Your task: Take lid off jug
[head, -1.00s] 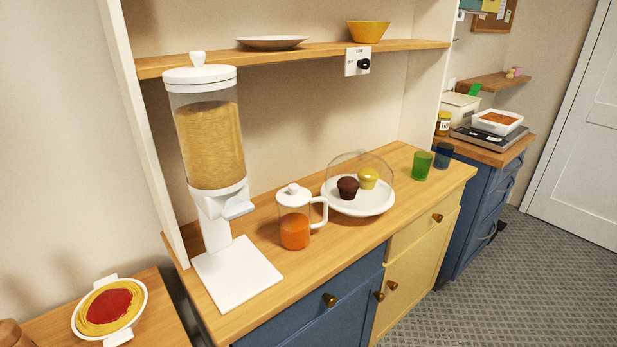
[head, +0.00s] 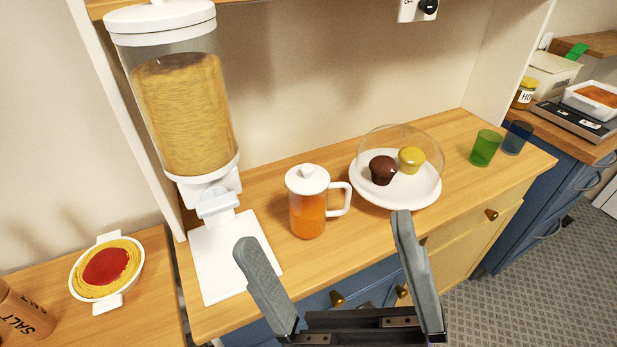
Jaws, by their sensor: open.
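The jug (head: 308,212) stands upright on the wooden counter, with orange liquid inside and a white handle on its right. Its white lid (head: 307,180) with a round knob sits on top of it. My gripper (head: 322,232) is in the lower middle of the head view, open and empty. Its two grey fingers point up the picture and stand wide apart, one to each side below the jug. They appear nearer to the camera than the jug and do not appear to touch it.
A cereal dispenser (head: 185,115) stands close left of the jug. A domed plate (head: 395,196) with two muffins is close right. A green cup (head: 484,148) and a blue cup (head: 516,137) stand farther right. A shelf (head: 240,12) runs above.

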